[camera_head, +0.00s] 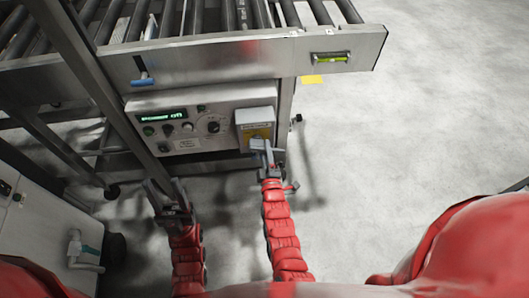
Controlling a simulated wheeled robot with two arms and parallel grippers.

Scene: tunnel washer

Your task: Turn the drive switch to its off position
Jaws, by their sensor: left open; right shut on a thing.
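A control panel (180,140) with a lit green display sits under the roller conveyor. At its right end is a grey switch box (255,115) with a yellow plate (259,132), which I take to be the drive switch. My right gripper (261,147) is at the box's lower part, shut on what seems to be the drive switch's handle. The gripper hides the handle, so its angle cannot be told. My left gripper (165,189) is open and empty, below the panel's left part and apart from it.
A black rotary knob (213,127) and several small buttons are on the panel. A blue-handled lever (143,80) hangs above it. A dark frame post (100,85) slants down close to my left gripper. A grey cabinet (40,235) stands lower left. The floor (430,110) at right is clear.

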